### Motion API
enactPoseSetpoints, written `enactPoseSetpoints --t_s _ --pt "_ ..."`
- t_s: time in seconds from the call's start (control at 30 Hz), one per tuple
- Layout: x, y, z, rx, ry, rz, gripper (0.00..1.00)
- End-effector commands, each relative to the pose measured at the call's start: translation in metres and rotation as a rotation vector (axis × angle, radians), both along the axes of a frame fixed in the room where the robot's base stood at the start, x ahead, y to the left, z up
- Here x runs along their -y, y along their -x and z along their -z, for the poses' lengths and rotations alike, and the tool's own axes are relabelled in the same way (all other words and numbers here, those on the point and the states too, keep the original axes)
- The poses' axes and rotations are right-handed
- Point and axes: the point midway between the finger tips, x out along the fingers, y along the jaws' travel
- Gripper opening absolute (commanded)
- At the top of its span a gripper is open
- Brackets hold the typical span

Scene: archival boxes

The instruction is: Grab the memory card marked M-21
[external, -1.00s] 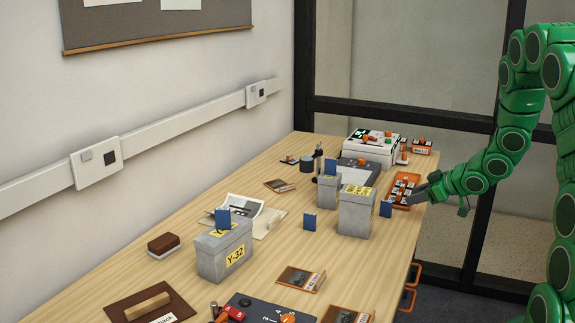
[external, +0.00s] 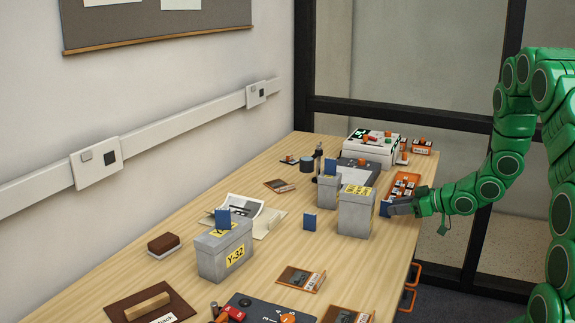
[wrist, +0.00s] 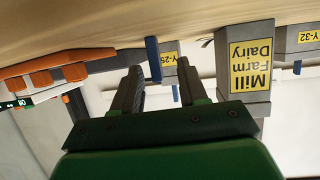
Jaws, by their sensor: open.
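Several blue cards stand around the table, and I cannot read M-21 on any of them. One blue card (external: 385,208) stands upright near the table's right edge, beside the tall grey box. My gripper (external: 393,208) is at this card in the external view, its jaws partly hidden. In the upside-down wrist view my open gripper (wrist: 158,75) has a blue card (wrist: 152,58) seen edge-on between and beyond its fingers; contact is unclear. Another card (external: 310,222) stands left of the tall box. Further cards stick up from the Y-32 box (external: 223,250) and the small grey box (external: 328,191).
The tall grey box (external: 356,214), labelled Mill Farm Dairy in the wrist view (wrist: 247,95), is close beside my gripper. An orange tray (external: 405,178) lies behind it. A white device (external: 370,148) stands at the back. The table's right edge is nearby.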

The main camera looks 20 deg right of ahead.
Motion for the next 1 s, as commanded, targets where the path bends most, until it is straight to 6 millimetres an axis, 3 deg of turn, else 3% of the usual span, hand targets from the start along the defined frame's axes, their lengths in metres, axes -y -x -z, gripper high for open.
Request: enactPoseSetpoints --t_s 0.3,0.7,1.0 --pt "-0.017 -0.029 0.014 0.003 -0.002 -0.002 0.43" --pt "-0.021 -0.035 0.017 0.001 0.000 0.000 0.43" --pt "-0.021 -0.035 0.017 0.001 0.000 0.000 0.00"
